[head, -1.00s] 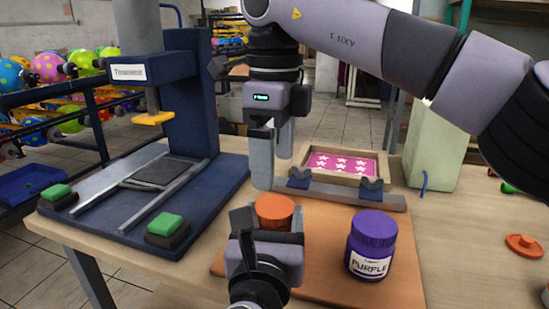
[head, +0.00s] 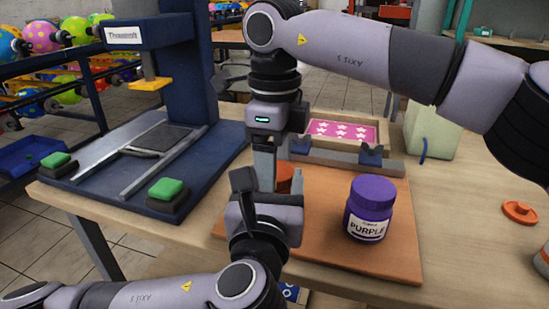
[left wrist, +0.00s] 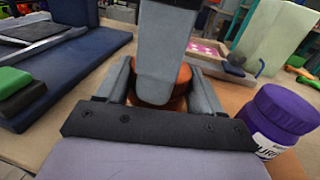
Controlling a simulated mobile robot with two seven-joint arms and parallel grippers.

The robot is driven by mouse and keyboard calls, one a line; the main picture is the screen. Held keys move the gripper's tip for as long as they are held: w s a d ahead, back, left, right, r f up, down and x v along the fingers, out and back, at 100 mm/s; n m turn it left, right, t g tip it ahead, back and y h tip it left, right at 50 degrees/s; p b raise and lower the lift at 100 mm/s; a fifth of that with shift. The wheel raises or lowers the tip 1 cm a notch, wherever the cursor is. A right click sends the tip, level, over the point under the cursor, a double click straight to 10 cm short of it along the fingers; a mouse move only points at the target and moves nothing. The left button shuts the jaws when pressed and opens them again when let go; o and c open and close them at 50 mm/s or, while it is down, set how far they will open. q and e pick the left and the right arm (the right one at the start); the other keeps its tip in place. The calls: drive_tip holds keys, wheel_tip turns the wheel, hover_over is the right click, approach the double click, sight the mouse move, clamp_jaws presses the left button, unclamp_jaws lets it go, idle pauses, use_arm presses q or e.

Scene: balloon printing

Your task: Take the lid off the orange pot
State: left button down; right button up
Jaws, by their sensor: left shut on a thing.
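The orange pot (left wrist: 178,104) stands on the orange-brown board, mostly hidden by my grippers. Its orange lid (left wrist: 184,76) shows above it in the left wrist view, and a bit of orange shows in the head view (head: 284,178). My left gripper (head: 264,190) is shut on the pot from the near side, with a finger on each side of it. My right gripper (head: 266,168) points down from above at the lid. One grey finger covers the lid's near side in the left wrist view; its other finger is hidden, so its grip is unclear.
A purple jar (head: 371,208) stands on the board (head: 330,245) right of the pot. Behind are a pink star plate (head: 341,131) in a frame and a pale green block (head: 433,128). A blue press (head: 216,165) stands left. An orange disc (head: 519,211) lies right.

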drive_tip(key=c, duration=0.3)
drive_tip(key=n, duration=0.4)
use_arm(q)
drive_tip(key=shift+d, duration=0.1)
use_arm(e)
drive_tip(key=shift+a, duration=0.15)
idle(0.8)
drive_tip(key=o, duration=1.2)
drive_tip(key=shift+c, duration=0.2)
drive_tip(key=shift+r, duration=0.15)
drive_tip(key=shift+r, duration=2.15)
use_arm(q)
drive_tip(key=shift+c, duration=0.3)
unclamp_jaws()
